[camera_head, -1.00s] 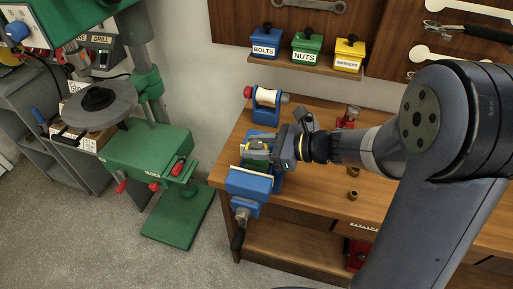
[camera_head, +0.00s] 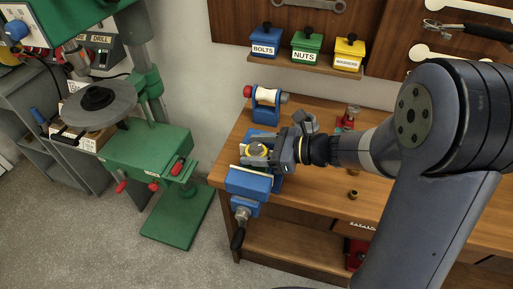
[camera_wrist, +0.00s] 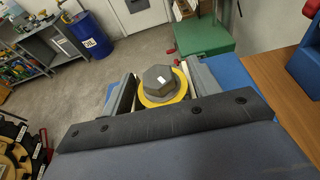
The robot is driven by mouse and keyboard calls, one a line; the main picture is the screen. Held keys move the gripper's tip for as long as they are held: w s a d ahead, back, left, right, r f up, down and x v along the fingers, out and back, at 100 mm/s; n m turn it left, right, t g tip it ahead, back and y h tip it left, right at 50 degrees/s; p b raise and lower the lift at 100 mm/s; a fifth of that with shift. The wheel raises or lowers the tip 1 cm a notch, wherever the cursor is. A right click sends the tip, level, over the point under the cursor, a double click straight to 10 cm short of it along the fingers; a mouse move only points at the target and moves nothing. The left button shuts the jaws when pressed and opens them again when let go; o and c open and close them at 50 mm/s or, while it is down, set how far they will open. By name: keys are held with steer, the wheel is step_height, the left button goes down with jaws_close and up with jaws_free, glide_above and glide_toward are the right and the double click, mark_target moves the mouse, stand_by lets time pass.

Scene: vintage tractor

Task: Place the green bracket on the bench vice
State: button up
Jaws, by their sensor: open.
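The blue bench vice (camera_head: 248,182) is fixed at the left end of the wooden workbench, with its handle hanging over the front edge. My gripper (camera_head: 257,152) is open over the vice. In the wrist view its two fingers (camera_wrist: 158,88) stand on either side of a grey hexagonal piece (camera_wrist: 158,78) with a yellow ring (camera_wrist: 150,101). The same piece shows small at the vice in the head view (camera_head: 258,148). I cannot make out a clear green bracket; my gripper covers part of the vice top, and how the piece rests there is hidden.
A blue stand with a white roll (camera_head: 267,97) is on the bench behind the vice. A small red tool (camera_head: 347,118) and brass pieces (camera_head: 353,194) lie to the right. The green drill press (camera_head: 150,155) stands left, across a floor gap.

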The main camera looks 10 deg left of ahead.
steer(key=shift+r, duration=0.1)
steer(key=shift+r, duration=0.15)
steer(key=w+b+v, duration=0.1)
steer(key=v, duration=1.1)
steer(key=shift+s, duration=0.5)
steer(key=shift+a, duration=0.1)
